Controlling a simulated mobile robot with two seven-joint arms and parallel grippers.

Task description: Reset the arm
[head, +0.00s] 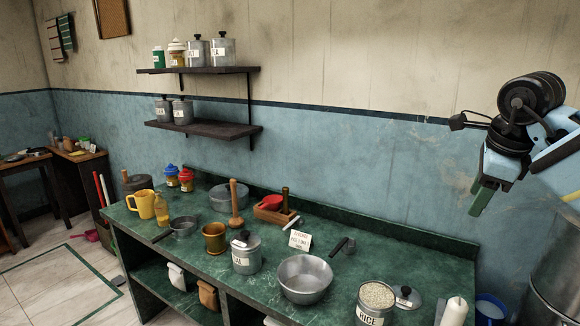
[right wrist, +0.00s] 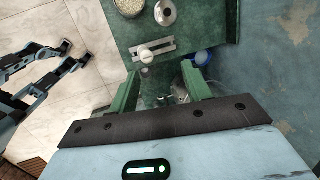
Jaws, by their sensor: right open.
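My right gripper (head: 482,192) is raised high at the right of the head view, in front of the blue wall and above the right end of the green counter. In the right wrist view its two green fingers stand wide apart, with nothing between them, so the gripper (right wrist: 165,82) is open and empty. It is clear of everything on the counter (head: 205,268). My left gripper does not show in the head view.
Wall shelves (head: 204,130) hold canisters.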

